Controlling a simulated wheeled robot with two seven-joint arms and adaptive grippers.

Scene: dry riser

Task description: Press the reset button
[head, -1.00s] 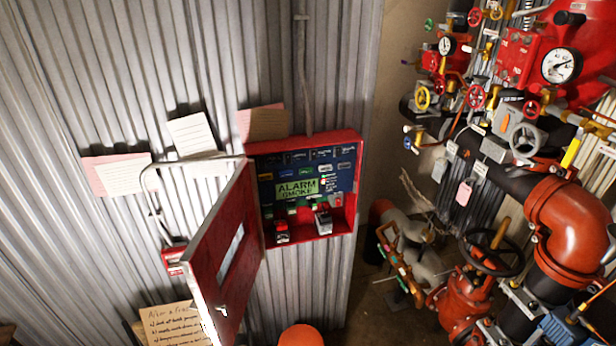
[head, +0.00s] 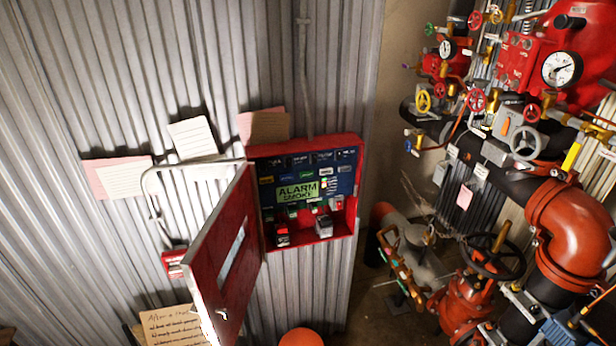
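A red alarm panel box (head: 352,142) is fixed to the corrugated wall, with its red door (head: 205,262) swung open to the left. Inside is a dark blue face with a lit green display (head: 298,190) reading "ALARM SMOKE". Rows of small labelled buttons sit above and below the display; their labels are too small to read, so I cannot tell which is the reset button. A red-and-black block (head: 281,234) and a grey-and-black block (head: 323,226) sit at the bottom of the box. Neither of my grippers is in view.
Red valves, gauges and pipes (head: 570,230) crowd the right side. Paper notes (head: 192,137) hang on the wall, and a handwritten sheet (head: 172,325) is below. A small red box (head: 173,262) with conduit is left of the door. An orange round object (head: 301,337) is below the panel.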

